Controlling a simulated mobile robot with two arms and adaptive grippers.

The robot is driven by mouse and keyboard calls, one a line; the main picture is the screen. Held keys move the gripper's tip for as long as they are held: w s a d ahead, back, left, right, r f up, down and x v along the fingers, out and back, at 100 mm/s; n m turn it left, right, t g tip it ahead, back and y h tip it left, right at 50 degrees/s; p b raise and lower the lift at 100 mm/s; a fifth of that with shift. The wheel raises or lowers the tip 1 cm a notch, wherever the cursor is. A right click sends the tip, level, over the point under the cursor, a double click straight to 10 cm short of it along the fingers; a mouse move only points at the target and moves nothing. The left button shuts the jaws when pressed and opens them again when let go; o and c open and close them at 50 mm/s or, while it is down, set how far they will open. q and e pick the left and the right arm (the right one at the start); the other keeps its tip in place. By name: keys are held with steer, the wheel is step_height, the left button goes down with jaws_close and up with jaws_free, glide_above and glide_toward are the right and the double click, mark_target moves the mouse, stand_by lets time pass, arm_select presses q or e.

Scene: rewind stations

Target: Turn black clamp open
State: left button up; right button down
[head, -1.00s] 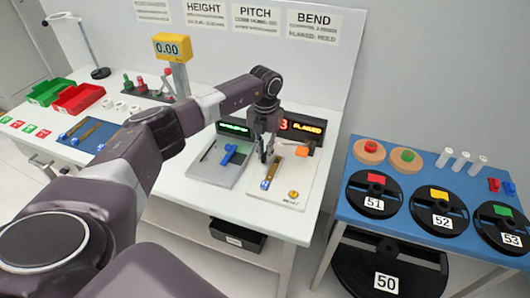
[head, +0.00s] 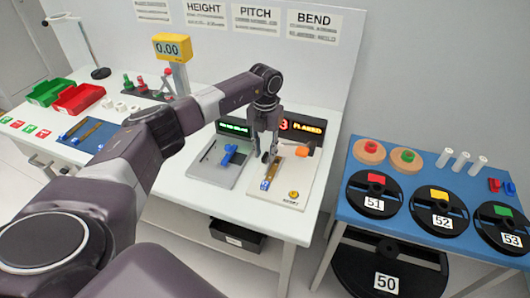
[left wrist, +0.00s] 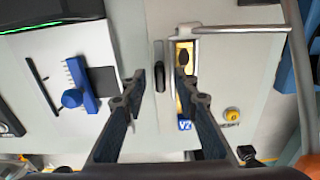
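My left gripper (head: 264,148) hangs over the white plate of the right-hand station, pointing down. In the left wrist view its two fingers (left wrist: 165,88) are open and apart. A black elongated piece (left wrist: 160,66) on a grey bar, likely the black clamp's handle, shows in the gap between them, with no contact visible. A brass-coloured strip (left wrist: 184,90) with a dark knob (left wrist: 183,57) on it and a blue tag (left wrist: 185,125) lies beside it, partly behind the right finger. In the head view the fingers largely hide the clamp. My right gripper is not in view.
The grey plate with a blue piece (head: 229,154) stands to the left. A blue table (head: 340,195) with several spools stands to the right.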

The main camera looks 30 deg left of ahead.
mark_target(265, 155)
arm_select(q)
step_height(265, 155, up, 12)
steer(key=shift+f, duration=0.25)
stand_by(0.6)
